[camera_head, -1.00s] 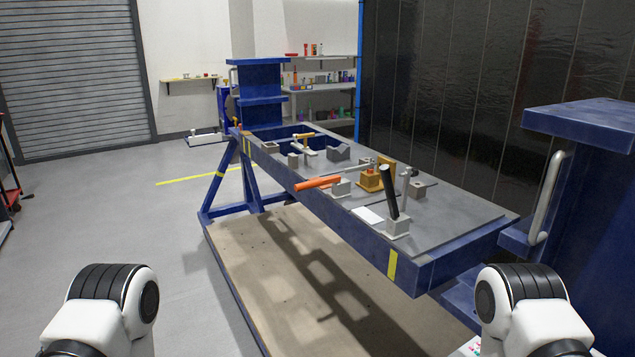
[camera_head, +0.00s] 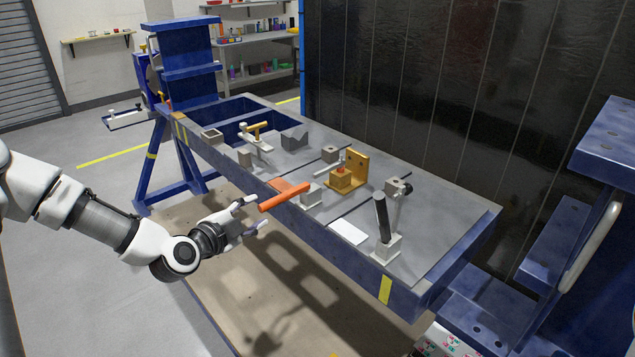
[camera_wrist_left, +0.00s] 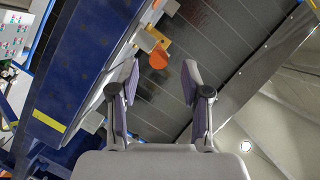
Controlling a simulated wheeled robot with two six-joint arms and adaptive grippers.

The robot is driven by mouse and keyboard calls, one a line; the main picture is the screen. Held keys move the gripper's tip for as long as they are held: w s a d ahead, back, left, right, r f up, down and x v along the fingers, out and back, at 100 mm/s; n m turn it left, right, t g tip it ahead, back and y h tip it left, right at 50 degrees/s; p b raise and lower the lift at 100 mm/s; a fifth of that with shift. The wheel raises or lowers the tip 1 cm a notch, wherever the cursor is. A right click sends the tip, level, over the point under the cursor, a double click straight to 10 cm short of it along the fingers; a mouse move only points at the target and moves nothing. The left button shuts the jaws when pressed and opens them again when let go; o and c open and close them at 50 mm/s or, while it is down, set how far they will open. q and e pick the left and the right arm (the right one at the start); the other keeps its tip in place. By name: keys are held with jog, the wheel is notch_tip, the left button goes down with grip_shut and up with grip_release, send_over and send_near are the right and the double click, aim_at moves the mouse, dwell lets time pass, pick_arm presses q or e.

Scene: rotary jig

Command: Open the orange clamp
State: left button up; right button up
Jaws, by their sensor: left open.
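The orange clamp (camera_head: 285,197) sits at the near edge of the jig table, its orange handle lying low and sticking out over that edge toward the left. My left gripper (camera_head: 257,212) is open and empty, just off the free end of the handle. In the left wrist view the open fingers (camera_wrist_left: 160,68) point at the orange handle (camera_wrist_left: 150,42), whose end shows between and just beyond the tips. I cannot tell whether they touch. My right gripper is not in view.
A clamp with an upright black handle (camera_head: 383,218) stands at the table's near right. A brass-coloured block (camera_head: 342,179) and a clamp with a yellow handle (camera_head: 256,129) are farther back. A blue post (camera_head: 600,180) stands at the right. The space before the near edge is open.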

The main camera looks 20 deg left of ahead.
aim_at(266, 207)
pick_arm(q)
jog(key=shift+w+f, duration=0.1)
jog(key=shift+w, duration=0.15)
jog(key=shift+w+d+b, duration=0.2)
jog(key=shift+d+b, duration=0.1)
jog(key=shift+d, duration=0.05)
jog(key=x, duration=0.6)
jog(key=shift+w, duration=0.15)
jog(key=shift+d, duration=0.15)
jog(key=shift+s+r, duration=0.2)
jog(key=shift+s, duration=0.05)
jog(key=shift+c, duration=0.9)
grip_shut()
